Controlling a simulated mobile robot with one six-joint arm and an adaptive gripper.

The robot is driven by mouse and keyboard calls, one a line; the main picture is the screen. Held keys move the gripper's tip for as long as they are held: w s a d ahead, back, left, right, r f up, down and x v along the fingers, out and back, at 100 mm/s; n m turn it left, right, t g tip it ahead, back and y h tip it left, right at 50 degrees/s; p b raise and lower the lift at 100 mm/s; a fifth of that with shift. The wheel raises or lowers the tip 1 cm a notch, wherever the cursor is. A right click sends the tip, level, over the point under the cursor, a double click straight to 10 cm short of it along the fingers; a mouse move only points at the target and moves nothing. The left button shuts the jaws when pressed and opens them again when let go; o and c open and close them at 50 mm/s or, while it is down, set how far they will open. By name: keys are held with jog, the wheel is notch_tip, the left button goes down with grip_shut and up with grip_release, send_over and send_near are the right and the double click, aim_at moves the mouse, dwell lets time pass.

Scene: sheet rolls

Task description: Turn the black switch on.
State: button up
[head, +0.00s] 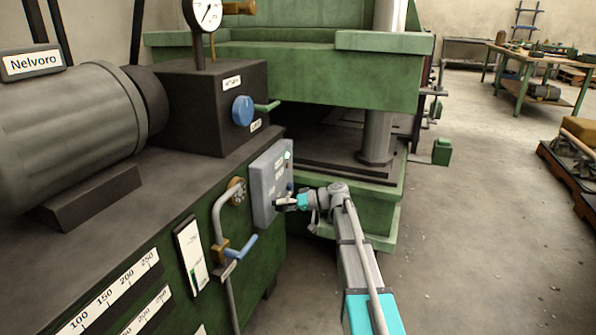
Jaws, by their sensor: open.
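A grey control box (264,185) is fixed to the side of the green machine, with small labels and a small green spot near its upper right. I cannot clearly make out the black switch. Dark parts at the lower right of the box merge with my gripper (281,203), which may cover it. My gripper is open, pointing left at the lower right of the box face, very near it. I cannot tell whether it touches. My arm comes up from the bottom of the view.
A blue-handled valve (240,248) on a pipe sits below the box. A blue knob (243,111) is on the dark block above. A grey motor (70,130) lies left. The green press (380,80) stands behind.

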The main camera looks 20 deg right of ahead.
jog(key=n+t+h+p, duration=0.1)
jog(key=n, duration=0.2)
jog(key=shift+h, duration=0.4)
jog(key=n+t+h+p, duration=0.1)
jog(key=n, duration=0.1)
jog(key=shift+n, duration=0.3)
jog(key=p+v, duration=0.6)
jog(key=v, duration=0.8)
jog(key=s+a+r+m+g+h+p, duration=0.2)
jog(key=s+a+r+p, duration=0.3)
jog(key=p, duration=0.8)
jog(key=s+a+r+m+g+h+p, duration=0.3)
jog(key=s+a+r+p, duration=0.3)
jog(key=s+r+p, duration=0.3)
notch_tip(320, 180, up, 3)
jog(key=h+p, duration=0.1)
jog(key=p, duration=0.3)
jog(key=shift+m+g+h, duration=0.3)
jog(key=shift+m+h, duration=0.1)
jog(key=shift+a, duration=0.1)
